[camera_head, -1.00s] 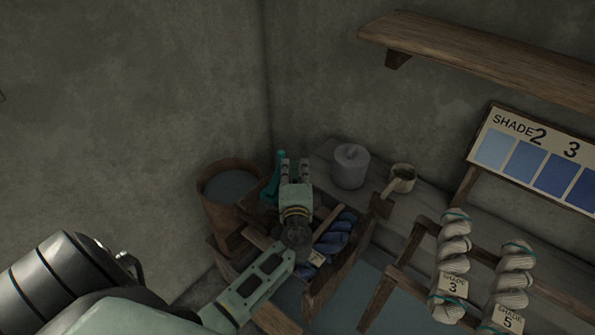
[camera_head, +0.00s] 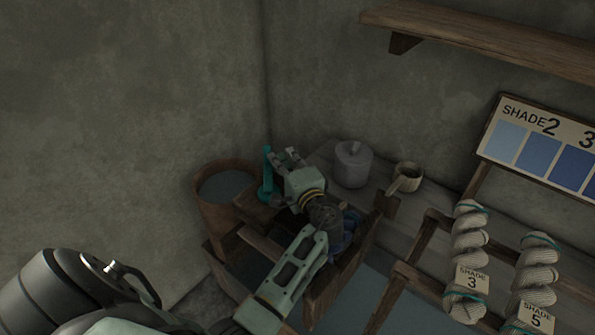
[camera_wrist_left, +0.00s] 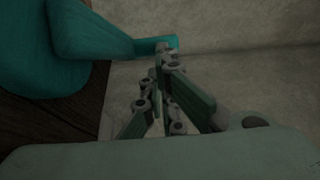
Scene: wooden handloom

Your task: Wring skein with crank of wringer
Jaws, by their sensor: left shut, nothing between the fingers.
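The teal crank (camera_head: 267,172) stands nearly upright at the left end of the wooden wringer (camera_head: 258,212). My left gripper (camera_head: 284,157) is just right of the crank's upper part, shut and empty. In the left wrist view the crank (camera_wrist_left: 95,42) fills the upper left, and its thin end reaches the fingertips (camera_wrist_left: 165,58); I cannot tell whether they touch. The blue skein (camera_head: 350,228) lies in the wooden frame, mostly hidden behind my left wrist. My right gripper is not in view.
A wooden bucket (camera_head: 208,207) of dark liquid stands left of the crank. Pale skeins (camera_head: 468,245) hang at the right, below a shade chart (camera_head: 545,150).

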